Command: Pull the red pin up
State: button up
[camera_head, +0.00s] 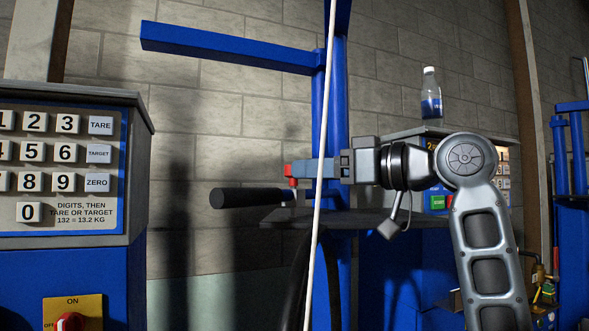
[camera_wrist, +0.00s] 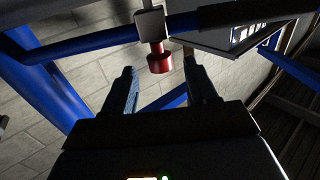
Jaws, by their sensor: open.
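The red pin (camera_wrist: 159,60) shows in the wrist view as a round red knob on a short stem, which runs to a pale square block (camera_wrist: 151,22). My gripper (camera_wrist: 160,72) is open, with one finger on each side of the knob's line. The knob appears at or just beyond the fingertips, and no contact is clear. In the head view the red pin (camera_head: 290,171) is at the left end of my gripper (camera_head: 308,169), above the inner end of a black handle (camera_head: 246,197). My fingers partly hide it there.
A blue post (camera_head: 333,110) with a side arm (camera_head: 225,46) stands behind my gripper. A pale cable (camera_head: 322,130) hangs across the view. A dark plate (camera_head: 345,219) lies below. A keypad console (camera_head: 65,165) is at left, and a bottle (camera_head: 431,95) stands on another at right.

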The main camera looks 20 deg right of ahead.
jog(key=shift+p+x, duration=0.3)
jog(key=shift+x, duration=1.85)
grip_shut()
